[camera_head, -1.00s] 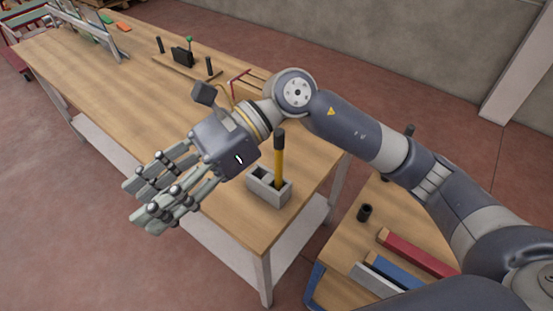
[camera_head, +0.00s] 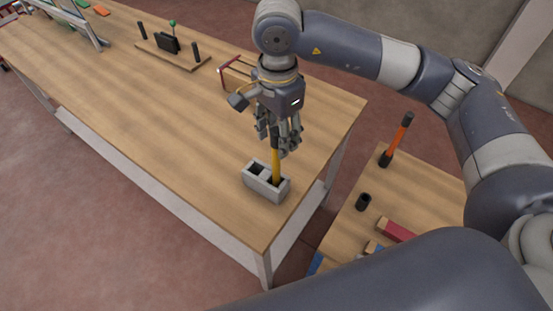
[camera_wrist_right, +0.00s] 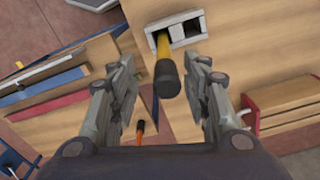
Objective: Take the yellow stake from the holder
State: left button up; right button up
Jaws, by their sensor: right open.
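The yellow stake (camera_head: 276,165) stands upright in one compartment of the grey holder (camera_head: 262,188) near the table's front corner. Its black top is hidden behind my fingers in the head view. My right gripper (camera_head: 280,148) points down over the stake with its fingers around the upper part. In the right wrist view the stake's black top (camera_wrist_right: 167,80) lies between the open fingers of my right gripper (camera_wrist_right: 165,95), apart from both. The holder (camera_wrist_right: 186,31) shows beyond it, its other compartment empty. My left gripper is not in view.
A side table (camera_head: 345,225) on the right carries an orange stake with black ends (camera_head: 398,138), a black cup-like piece (camera_head: 363,201) and coloured bars. A wooden base with black posts (camera_head: 172,52) and a red frame (camera_head: 236,72) stand farther back. The table's middle is clear.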

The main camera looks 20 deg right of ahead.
aim_at(276, 149)
jog(key=shift+w+f, duration=0.1)
jog(key=shift+f, duration=0.2)
jog(key=shift+w+f+p, duration=0.15)
jog(key=shift+f+p, duration=0.15)
jog(key=shift+p, duration=0.1)
notch_tip(276, 149, down, 4)
jog(key=shift+f+p, duration=0.1)
jog(key=shift+p, duration=1.1)
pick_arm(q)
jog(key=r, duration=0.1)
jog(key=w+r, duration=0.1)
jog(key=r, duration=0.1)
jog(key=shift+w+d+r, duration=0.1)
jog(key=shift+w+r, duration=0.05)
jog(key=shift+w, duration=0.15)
pick_arm(e)
jog(key=shift+w+f, duration=0.15)
jog(key=shift+f, duration=0.1)
grip_shut()
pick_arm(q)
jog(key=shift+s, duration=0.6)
